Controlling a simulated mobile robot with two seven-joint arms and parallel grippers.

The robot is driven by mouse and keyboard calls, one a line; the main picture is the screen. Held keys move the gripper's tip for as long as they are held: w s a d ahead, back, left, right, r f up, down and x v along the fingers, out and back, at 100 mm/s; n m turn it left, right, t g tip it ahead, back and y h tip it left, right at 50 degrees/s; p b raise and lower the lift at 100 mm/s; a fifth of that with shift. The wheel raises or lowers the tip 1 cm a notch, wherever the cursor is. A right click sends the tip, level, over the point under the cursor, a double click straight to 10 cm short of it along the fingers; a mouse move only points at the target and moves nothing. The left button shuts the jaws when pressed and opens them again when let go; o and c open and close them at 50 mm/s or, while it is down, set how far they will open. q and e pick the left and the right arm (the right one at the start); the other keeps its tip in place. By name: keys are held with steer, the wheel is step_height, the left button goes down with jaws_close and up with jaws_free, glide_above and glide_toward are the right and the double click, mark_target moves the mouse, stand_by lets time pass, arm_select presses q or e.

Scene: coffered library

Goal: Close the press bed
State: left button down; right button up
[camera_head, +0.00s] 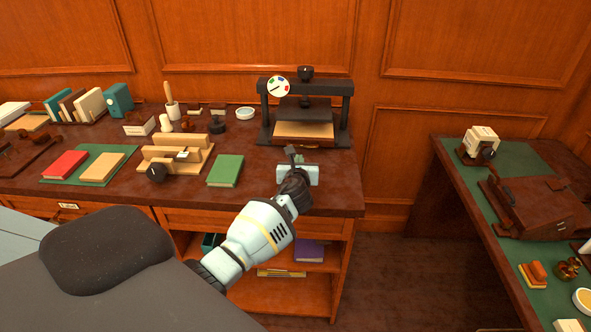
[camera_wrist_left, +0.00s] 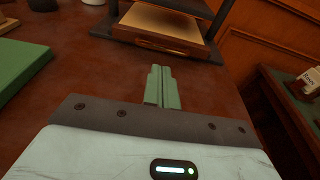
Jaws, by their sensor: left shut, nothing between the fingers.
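The press stands at the back right of the desk in the head view, with a dark frame (camera_head: 347,103), a top knob and a round dial (camera_head: 278,87). Its tan bed (camera_head: 303,131) sticks out at the front under the dark upper plate. In the left wrist view the bed (camera_wrist_left: 160,20) shows as a board on a wooden drawer front with a brass handle (camera_wrist_left: 163,44). My left gripper (camera_head: 292,153) is in front of the bed, apart from it. Its fingers (camera_wrist_left: 159,75) are shut together and empty, pointing at the handle. My right gripper is not in view.
A green book (camera_head: 226,170) lies left of my left gripper. A wooden jig (camera_head: 175,155) with a dark knob is further left. A second desk (camera_head: 455,180) with a brown case stands at the right. The desk surface between gripper and press is clear.

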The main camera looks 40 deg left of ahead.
arm_select(q)
steer(key=p+v, duration=0.1)
steer(key=v, duration=0.4)
steer(key=shift+d+r, duration=0.1)
steer(key=shift+s+d, duration=0.1)
steer(key=shift+s, duration=0.15)
